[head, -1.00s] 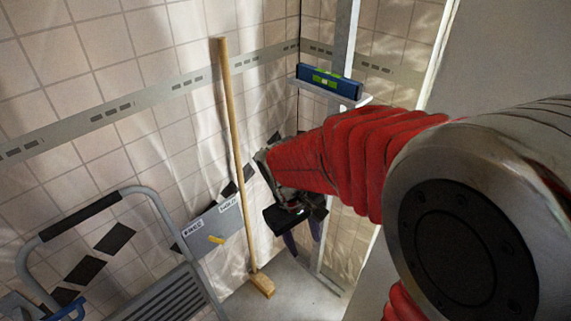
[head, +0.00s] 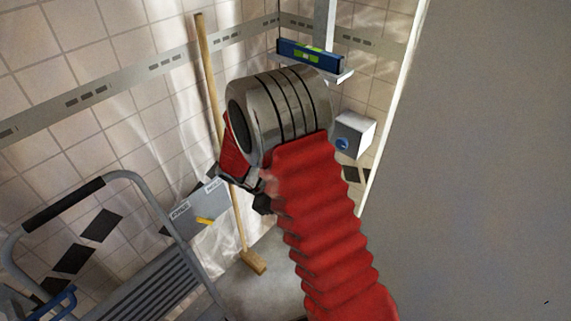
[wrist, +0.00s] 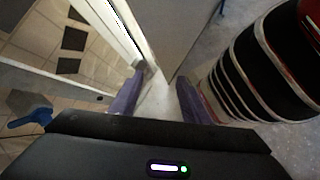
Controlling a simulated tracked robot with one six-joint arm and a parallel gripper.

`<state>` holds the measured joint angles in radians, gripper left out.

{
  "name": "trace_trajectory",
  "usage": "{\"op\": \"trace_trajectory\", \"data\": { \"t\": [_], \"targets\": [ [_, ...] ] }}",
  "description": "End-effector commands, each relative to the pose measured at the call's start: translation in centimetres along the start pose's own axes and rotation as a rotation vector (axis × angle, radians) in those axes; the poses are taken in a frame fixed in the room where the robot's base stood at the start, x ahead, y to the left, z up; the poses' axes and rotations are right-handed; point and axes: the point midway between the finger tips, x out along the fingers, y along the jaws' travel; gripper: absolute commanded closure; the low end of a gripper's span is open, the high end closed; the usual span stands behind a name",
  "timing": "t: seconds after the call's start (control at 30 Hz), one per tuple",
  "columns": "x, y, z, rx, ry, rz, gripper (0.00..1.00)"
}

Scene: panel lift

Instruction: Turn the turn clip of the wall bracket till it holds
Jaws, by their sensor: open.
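The wall bracket shows in the head view as a grey plate (head: 190,219) low on the tiled wall, left of the broom, with two white labels too small to read surely. The yellow turn clip (head: 205,220) lies along its lower part, slightly tilted. My gripper (wrist: 158,100) is open in the wrist view, its two purple fingers apart with nothing between them. In the head view it is mostly hidden behind my red-sleeved arm, right of the bracket and apart from it. The clip is not seen in the wrist view.
A broom (head: 207,85) leans between bracket and arm. A grey step ladder (head: 150,270) stands at left front. A blue level (head: 310,56) rests on a shelf. A box with a blue knob (head: 342,144) is on the wall. A large grey panel (head: 480,150) fills the right.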

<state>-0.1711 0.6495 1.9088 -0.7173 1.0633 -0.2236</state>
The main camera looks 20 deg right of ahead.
Motion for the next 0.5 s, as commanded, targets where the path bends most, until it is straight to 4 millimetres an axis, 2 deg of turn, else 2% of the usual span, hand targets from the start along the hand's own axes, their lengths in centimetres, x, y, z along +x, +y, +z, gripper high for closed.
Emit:
{"op": "trace_trajectory", "data": {
  "t": [0.5],
  "targets": [
    [7.1,4.3,-7.1,-0.4,-0.225,0.2,0.57]
  ]
}}
